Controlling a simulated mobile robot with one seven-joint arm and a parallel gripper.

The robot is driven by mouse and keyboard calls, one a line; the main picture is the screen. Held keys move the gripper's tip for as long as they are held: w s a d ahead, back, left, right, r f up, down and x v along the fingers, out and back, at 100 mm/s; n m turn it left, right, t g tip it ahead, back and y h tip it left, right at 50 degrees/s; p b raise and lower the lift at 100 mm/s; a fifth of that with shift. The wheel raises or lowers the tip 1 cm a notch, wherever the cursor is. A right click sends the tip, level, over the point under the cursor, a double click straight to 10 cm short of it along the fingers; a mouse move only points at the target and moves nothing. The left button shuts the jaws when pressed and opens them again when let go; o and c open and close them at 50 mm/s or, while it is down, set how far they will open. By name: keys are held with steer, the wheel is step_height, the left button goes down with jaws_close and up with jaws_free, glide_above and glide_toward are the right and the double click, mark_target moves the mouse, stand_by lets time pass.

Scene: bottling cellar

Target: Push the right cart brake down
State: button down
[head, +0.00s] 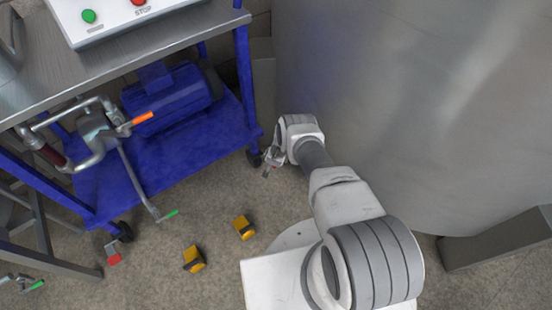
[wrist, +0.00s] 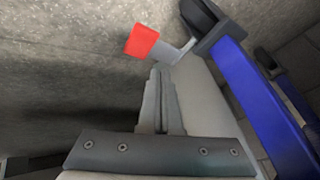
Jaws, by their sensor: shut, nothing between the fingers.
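The right cart brake is a red pedal (wrist: 142,41) on a short grey lever (wrist: 178,52) that joins the black caster (wrist: 200,16) under the blue cart leg (wrist: 262,100). In the wrist view it lies just beyond my gripper's fingertips (wrist: 160,72), slightly left. The fingers are together and empty, and I cannot tell whether they touch the lever. In the head view my gripper (head: 272,157) is low beside the cart's right front caster (head: 254,158); the pedal there is mostly hidden by it. The left cart brake (head: 113,254) shows as a red pedal by the left caster.
The blue cart (head: 165,150) carries a motor (head: 168,100) and a valve with an orange handle (head: 140,118). A large steel tank (head: 400,90) stands close to my arm's right. Two yellow-and-black blocks (head: 244,228) (head: 194,259) lie on the floor.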

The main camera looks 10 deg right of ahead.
steer(key=shift+r, duration=0.2)
steer(key=r, duration=0.1)
steer(key=r+p, duration=0.1)
steer(key=r, duration=0.1)
steer(key=w+r+p, duration=0.1)
steer(key=shift+a+r, duration=0.25)
steer(key=shift+r, duration=0.1)
stand_by(0.6)
